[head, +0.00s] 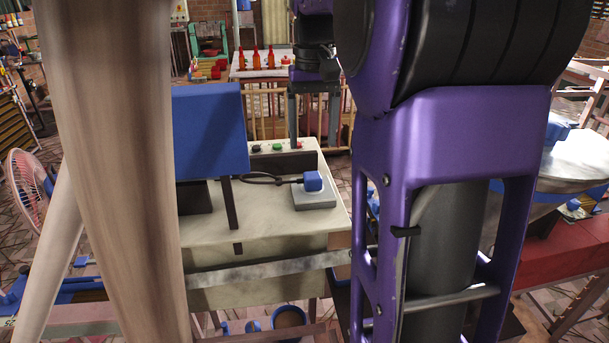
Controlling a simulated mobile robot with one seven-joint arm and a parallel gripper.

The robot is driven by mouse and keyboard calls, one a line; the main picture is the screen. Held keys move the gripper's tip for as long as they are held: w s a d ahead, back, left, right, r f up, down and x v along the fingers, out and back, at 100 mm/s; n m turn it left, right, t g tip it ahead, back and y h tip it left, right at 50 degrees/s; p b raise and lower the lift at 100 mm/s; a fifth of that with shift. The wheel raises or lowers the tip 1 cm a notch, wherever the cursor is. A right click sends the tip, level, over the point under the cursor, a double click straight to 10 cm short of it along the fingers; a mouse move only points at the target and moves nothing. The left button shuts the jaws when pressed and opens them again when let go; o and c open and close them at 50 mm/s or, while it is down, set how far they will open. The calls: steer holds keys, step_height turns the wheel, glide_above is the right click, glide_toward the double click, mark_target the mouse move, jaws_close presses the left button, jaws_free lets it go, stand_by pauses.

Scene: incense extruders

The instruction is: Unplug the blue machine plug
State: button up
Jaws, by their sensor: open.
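The blue plug (313,181) sits upright on a grey socket block (316,200) on top of the cream machine (262,225). A black cord (262,178) runs left from the plug in a loop. My gripper (314,145) points down above the plug, with its two grey fingers spread apart and nothing between them. The fingertips appear higher in the picture than the plug; the exact gap in depth is hard to tell. My purple arm covers the right of the machine.
A blue box (210,130) on a dark post stands left of the plug. Thick beige poles (105,170) block the left foreground. Buttons (277,147) line the machine's far edge. A table (250,72) with red-orange bottles (271,58) is behind. A pink fan (28,188) stands far left.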

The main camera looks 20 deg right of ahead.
mark_target(313, 175)
steer(key=shift+f, duration=0.1)
step_height(313, 175, down, 9)
steer(key=b, duration=0.7)
steer(key=shift+p, duration=0.45)
stand_by(1.2)
jaws_close()
stand_by(0.4)
steer(key=shift+r, duration=0.25)
steer(key=shift+r+p, duration=2.9)
steer(key=shift+p, duration=0.1)
